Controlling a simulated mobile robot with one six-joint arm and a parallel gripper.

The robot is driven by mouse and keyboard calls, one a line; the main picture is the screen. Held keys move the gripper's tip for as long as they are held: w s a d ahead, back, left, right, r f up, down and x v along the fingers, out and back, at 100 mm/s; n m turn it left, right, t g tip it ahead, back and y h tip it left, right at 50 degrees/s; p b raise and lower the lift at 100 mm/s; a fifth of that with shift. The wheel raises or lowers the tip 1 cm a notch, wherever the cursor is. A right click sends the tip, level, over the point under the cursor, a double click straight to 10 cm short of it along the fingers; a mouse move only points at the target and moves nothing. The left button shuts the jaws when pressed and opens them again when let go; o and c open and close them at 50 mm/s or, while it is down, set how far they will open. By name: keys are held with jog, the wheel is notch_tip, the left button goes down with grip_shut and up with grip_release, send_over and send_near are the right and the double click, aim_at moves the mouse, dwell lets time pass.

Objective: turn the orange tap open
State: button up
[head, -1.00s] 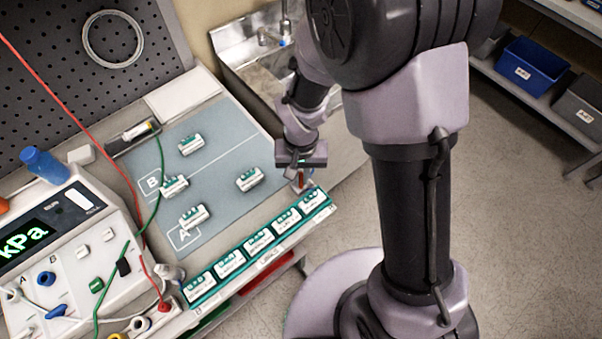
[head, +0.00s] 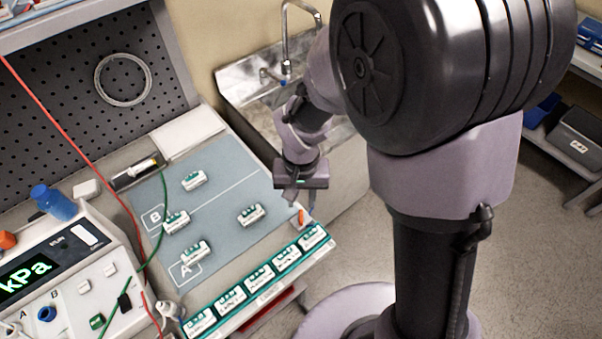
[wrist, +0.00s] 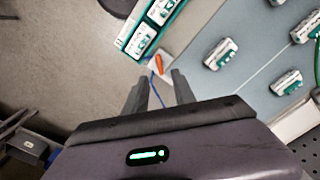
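The orange tap (head: 302,216) is small and sits on a pale block at the table's right corner, beside the rack's end. In the wrist view the orange tap (wrist: 158,66) lies just beyond the fingertips, roughly in line with the gap. A thin blue line runs from its block towards the gap. My gripper (head: 301,202) hangs near the tap in the head view. In the wrist view my gripper (wrist: 159,78) is open, its two fingers apart with nothing held between them. I cannot tell its exact height above the tap.
A green-edged rack (head: 262,279) of several white-and-green units lines the table's front edge, close to the tap. Several similar units stand on the grey mat (head: 225,235). A metal sink with a faucet (head: 287,65) is behind. A kPa console (head: 60,275) is at left.

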notch_tip(320, 180, up, 10)
jog(key=p, duration=0.2)
jog(key=shift+r, duration=0.1)
